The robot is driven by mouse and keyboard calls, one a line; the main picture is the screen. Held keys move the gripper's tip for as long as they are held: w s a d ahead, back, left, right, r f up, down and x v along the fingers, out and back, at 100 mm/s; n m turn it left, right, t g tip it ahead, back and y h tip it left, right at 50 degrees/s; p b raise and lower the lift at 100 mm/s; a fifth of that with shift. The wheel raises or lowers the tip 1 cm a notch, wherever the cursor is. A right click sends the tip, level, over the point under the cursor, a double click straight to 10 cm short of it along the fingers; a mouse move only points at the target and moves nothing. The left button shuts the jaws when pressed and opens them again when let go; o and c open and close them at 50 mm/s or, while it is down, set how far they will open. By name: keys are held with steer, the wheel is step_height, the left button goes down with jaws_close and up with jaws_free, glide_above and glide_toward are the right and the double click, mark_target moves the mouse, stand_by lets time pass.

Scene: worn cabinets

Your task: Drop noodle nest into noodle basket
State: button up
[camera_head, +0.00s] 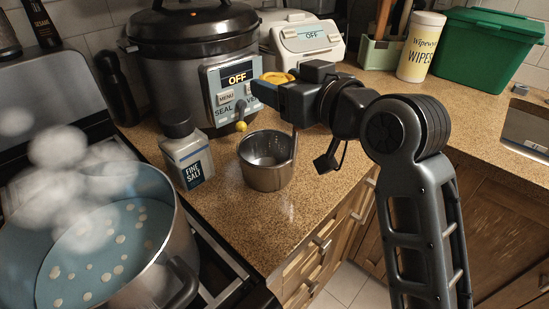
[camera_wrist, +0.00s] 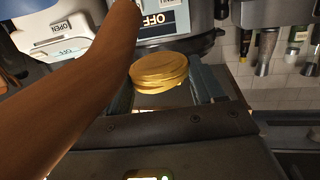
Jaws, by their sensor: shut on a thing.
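The noodle nest (camera_head: 277,77) is a round yellow coil in the head view, partly hidden by my gripper. My gripper (camera_head: 272,89) is shut on it and holds it above the counter, above and slightly behind the noodle basket. In the wrist view the nest (camera_wrist: 160,72) sits flat between the fingers of my gripper (camera_wrist: 166,88). The noodle basket (camera_head: 265,165) is a small metal cup standing upright on the counter, open at the top. A handle rises at its right side, its upper part hidden behind my gripper.
A steaming pot (camera_head: 165,262) stands on the stove at left. A salt container (camera_head: 187,158) is left of the basket, and a large cooker (camera_head: 180,75) is behind. A brown bar (camera_wrist: 85,95) crosses the wrist view close up. The counter right of the basket is clear.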

steer(key=o, duration=1.1)
steer(key=b+v, duration=0.1)
steer(key=v, duration=0.6)
steer(key=shift+s+d, duration=0.25)
steer(key=shift+s, duration=0.05)
